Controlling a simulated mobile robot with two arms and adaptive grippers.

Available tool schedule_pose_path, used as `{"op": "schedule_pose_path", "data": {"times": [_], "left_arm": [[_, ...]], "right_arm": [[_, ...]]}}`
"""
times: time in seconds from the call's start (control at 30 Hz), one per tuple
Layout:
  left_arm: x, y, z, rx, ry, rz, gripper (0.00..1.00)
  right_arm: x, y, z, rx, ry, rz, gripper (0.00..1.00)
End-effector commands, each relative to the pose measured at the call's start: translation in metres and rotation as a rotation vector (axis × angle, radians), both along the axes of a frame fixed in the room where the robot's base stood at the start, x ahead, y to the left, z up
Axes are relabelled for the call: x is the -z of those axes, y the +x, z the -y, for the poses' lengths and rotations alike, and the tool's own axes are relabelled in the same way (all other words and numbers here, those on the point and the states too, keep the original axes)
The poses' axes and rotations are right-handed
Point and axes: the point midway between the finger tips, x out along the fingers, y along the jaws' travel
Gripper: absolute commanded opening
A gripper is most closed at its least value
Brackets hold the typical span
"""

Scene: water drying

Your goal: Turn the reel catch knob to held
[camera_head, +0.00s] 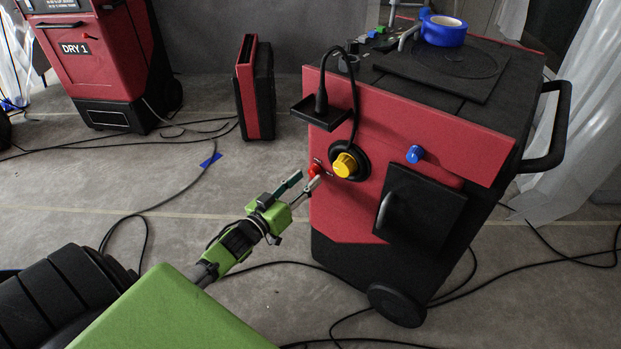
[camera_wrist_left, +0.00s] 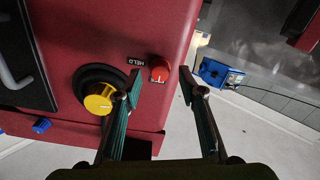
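The reel catch knob, a small red knob (camera_head: 315,169), sits on the red front of the machine (camera_head: 420,138), left of the yellow knob (camera_head: 344,164). In the left wrist view the red knob (camera_wrist_left: 159,71) has a pale mark on its face. A black label reading HELD (camera_wrist_left: 135,62) is beside it, on the left. My left gripper (camera_head: 306,182) is open and empty, its fingers pointing at the knob. In the left wrist view the knob shows between and beyond the fingertips (camera_wrist_left: 160,82); contact cannot be told. My right gripper is not in view.
A blue knob (camera_head: 415,154) and a black door with a handle (camera_head: 420,208) are on the machine's front. A black cable and holder (camera_head: 320,112) hang near the knobs. A DRY 1 unit (camera_head: 80,48) stands behind, left. Cables cross the open floor.

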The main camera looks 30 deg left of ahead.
Motion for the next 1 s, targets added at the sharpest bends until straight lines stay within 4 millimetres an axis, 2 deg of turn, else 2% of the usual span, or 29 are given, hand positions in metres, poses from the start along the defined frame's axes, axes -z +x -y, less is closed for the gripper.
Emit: {"op": "schedule_pose_path", "data": {"times": [0.03, 0.2, 0.57, 0.6, 0.73, 1.0], "left_arm": [[0.001, 0.008, 0.000, 0.000, 0.000, 0.002, 0.37], [0.001, 0.025, 0.001, 0.000, 0.001, 0.000, 0.37], [0.000, 0.031, 0.002, 0.000, 0.001, -0.001, 0.37], [0.000, 0.031, 0.002, 0.000, 0.001, -0.001, 0.34], [0.000, 0.030, 0.002, 0.000, 0.001, -0.001, 0.00], [0.000, 0.030, 0.002, 0.000, 0.008, 0.000, 0.00]], "right_arm": [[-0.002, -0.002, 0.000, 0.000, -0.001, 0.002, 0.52], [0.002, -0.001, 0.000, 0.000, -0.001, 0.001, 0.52], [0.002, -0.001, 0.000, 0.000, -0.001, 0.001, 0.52], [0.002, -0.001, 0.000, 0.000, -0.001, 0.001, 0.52], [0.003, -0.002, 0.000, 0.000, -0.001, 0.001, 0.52], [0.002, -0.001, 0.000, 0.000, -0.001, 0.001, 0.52]]}}
